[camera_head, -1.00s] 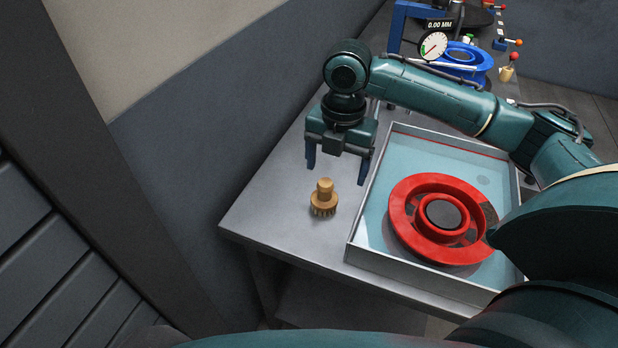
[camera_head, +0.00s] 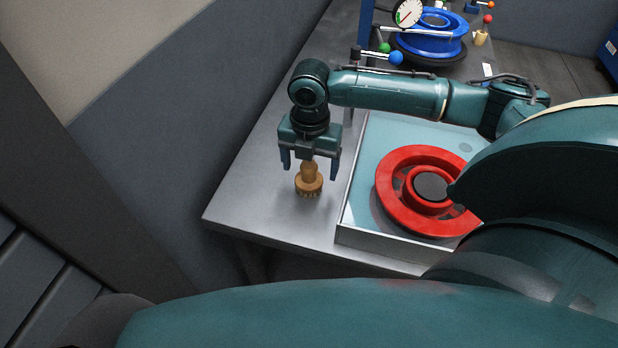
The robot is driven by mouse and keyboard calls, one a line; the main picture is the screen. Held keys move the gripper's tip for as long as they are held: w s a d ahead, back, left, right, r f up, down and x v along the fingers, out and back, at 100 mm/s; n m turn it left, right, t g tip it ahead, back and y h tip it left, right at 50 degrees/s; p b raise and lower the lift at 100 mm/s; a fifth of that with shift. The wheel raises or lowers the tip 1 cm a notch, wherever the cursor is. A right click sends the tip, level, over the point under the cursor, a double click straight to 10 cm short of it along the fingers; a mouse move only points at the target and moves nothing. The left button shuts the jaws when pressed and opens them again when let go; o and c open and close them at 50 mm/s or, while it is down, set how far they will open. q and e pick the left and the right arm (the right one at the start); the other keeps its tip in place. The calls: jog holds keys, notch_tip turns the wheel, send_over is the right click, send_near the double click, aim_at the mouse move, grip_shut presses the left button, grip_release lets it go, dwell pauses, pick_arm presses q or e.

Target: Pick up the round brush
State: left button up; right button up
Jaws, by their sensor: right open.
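The round brush (camera_head: 308,184) is a small wooden brush with a knob handle and bristles facing down. It stands upright on the grey metal table (camera_head: 245,205), left of the tray. My right gripper (camera_head: 310,172) is open, with its two blue fingers on either side of the brush's handle as seen from the head. The top of the handle is partly hidden by the gripper body. I cannot tell whether the fingers touch the brush. My left gripper does not show.
A shallow tray (camera_head: 372,244) right of the brush holds a red wheel-like ring (camera_head: 405,212). A blue hub (camera_head: 432,42), a dial gauge (camera_head: 408,12) and colour-knobbed parts stand at the back. The table's left edge is close to the brush.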

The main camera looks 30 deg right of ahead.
aim_at(309, 174)
notch_tip(309, 174, down, 3)
jog(key=shift+f, duration=0.2)
jog(key=c, duration=1.1)
